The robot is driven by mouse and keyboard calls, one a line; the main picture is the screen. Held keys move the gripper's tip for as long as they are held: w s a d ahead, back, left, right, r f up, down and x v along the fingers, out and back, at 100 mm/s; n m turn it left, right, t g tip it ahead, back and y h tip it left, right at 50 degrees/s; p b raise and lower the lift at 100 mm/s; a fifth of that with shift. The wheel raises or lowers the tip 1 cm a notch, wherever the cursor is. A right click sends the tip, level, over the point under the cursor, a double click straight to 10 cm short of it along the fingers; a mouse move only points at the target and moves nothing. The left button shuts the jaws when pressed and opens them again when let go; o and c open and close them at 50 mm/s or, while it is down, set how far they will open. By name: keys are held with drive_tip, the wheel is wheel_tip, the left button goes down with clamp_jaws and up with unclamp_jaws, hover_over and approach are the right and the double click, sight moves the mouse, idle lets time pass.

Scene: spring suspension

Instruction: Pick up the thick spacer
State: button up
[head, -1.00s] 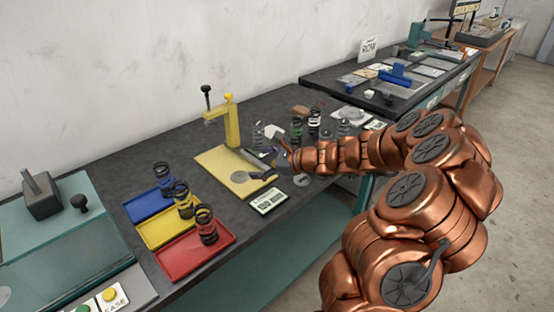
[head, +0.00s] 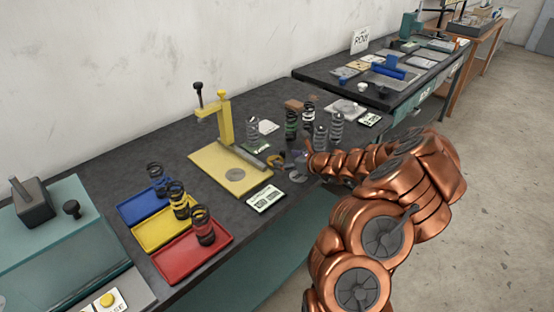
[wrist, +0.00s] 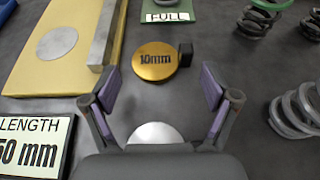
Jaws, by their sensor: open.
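A round gold disc marked "10mm" (wrist: 155,62) with a small black tab on its right lies flat on the dark bench in the wrist view; I take it to be the thick spacer. My gripper (wrist: 160,92) is open and empty, its purple-padded fingers spread to the left and right. The disc lies ahead of the fingertips, roughly centred between them and apart from both. A plain silver disc (wrist: 155,134) lies nearer, partly hidden by the gripper body.
The yellow plate (wrist: 30,75) with a metal bar (wrist: 104,35) lies left. A length sign (wrist: 35,143) stands at lower left. Several springs (wrist: 297,112) stand on the right. A yellow clamp post (head: 225,120) and coloured trays (head: 190,250) are further left.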

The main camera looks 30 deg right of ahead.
sight(272, 156)
drive_tip(key=shift+p+x, duration=0.6)
drive_tip(key=shift+x, duration=1.5)
drive_tip(key=c, duration=1.2)
